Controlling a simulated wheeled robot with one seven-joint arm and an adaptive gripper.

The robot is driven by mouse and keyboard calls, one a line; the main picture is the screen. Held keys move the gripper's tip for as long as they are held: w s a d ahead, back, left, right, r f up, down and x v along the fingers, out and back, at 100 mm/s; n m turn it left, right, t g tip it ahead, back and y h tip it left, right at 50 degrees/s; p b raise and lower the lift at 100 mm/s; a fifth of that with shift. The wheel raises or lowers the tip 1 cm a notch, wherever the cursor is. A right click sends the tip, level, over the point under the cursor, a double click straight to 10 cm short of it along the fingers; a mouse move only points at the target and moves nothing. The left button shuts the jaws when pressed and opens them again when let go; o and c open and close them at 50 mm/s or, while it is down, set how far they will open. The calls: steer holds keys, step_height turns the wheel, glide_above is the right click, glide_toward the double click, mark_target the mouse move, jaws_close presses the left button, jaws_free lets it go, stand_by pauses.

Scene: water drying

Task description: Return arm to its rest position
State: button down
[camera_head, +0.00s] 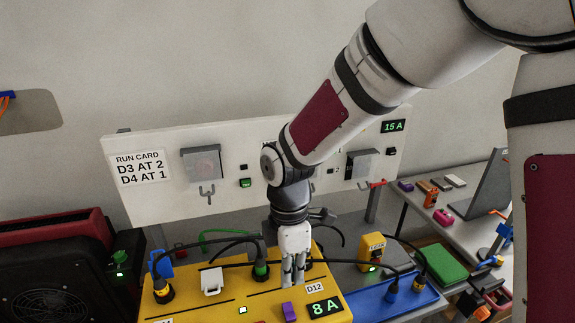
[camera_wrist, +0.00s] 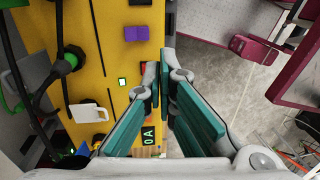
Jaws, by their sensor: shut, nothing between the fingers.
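My arm reaches down from the upper right in the head view. The yellow box (camera_wrist: 110,40) lies below and to the left of the fingers there. Whether the fingertips touch the box cannot be told.
Black cables with plugs (camera_head: 262,270) rise from the box close to my gripper. A white panel (camera_head: 240,190) stands behind. A blue tray (camera_head: 385,300) and yellow device (camera_head: 371,247) are to the right. A red-black machine (camera_head: 60,265) is at left. Open floor (camera_wrist: 230,85) shows right of the box.

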steer(key=s+d+r+m+t, duration=0.4)
steer(key=d+r+m, duration=0.7)
steer(key=r, duration=0.3)
steer(key=s+d+r+m+t, duration=0.3)
steer(key=s+d+r+m, duration=0.3)
steer(key=s+m, duration=0.2)
steer(key=shift+s+d+m, duration=0.4)
steer(key=shift+m, duration=0.7)
steer(key=shift+r, duration=0.1)
